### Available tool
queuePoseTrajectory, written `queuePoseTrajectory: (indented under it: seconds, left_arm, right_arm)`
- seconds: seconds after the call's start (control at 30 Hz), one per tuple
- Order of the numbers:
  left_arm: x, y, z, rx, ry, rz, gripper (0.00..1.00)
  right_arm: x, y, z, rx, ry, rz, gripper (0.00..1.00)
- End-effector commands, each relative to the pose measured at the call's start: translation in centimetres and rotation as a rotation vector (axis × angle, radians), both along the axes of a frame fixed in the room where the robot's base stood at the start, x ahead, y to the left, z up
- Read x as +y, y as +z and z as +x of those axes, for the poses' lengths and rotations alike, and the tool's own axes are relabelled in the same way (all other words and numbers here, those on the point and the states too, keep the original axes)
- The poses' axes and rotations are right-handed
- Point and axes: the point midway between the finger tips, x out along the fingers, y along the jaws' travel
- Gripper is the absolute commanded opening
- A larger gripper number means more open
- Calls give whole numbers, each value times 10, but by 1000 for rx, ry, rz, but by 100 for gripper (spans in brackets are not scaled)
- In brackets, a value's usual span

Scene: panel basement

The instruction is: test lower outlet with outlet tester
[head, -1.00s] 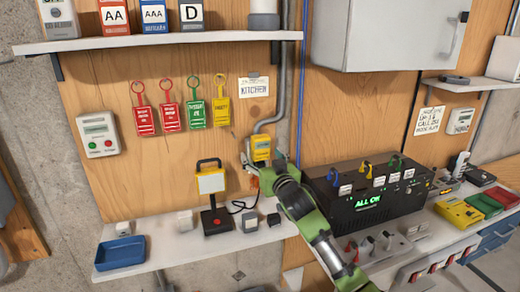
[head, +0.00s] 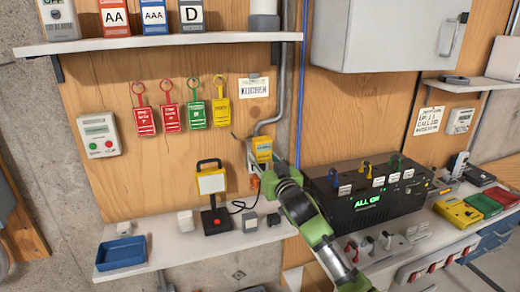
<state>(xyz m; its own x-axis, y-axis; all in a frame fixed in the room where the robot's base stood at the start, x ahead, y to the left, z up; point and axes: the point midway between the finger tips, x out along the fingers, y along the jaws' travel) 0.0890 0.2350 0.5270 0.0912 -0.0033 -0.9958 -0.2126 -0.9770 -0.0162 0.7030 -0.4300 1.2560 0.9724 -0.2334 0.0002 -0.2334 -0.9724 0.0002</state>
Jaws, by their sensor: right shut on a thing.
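The yellow outlet tester (head: 262,149), with a small display on its face, is upright against the wooden panel, below the bend of the grey conduit. My right gripper (head: 263,170) is shut on it, just below its face. My own arm and wrist hide most of the fingers. The outlets are mostly hidden behind the tester and gripper; a grey edge (head: 249,158) shows to the left. I cannot tell whether the tester's prongs are in an outlet. An orange piece (head: 254,182) shows just below. My left gripper is not in view.
A work lamp (head: 212,185) stands on the lower shelf, left of my gripper, with small blocks and a blue tray (head: 122,253). Tags (head: 170,118) hang above left. The shelf front is partly clear.

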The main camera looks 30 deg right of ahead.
Motion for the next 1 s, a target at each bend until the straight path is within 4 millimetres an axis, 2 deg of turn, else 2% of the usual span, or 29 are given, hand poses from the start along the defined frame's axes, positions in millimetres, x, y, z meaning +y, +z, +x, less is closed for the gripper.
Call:
queuePoseTrajectory:
  seconds: [1.0]
  left_arm:
    - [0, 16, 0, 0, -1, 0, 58]
  right_arm:
    - [10, 0, -40, 0, 0, 1, 4]
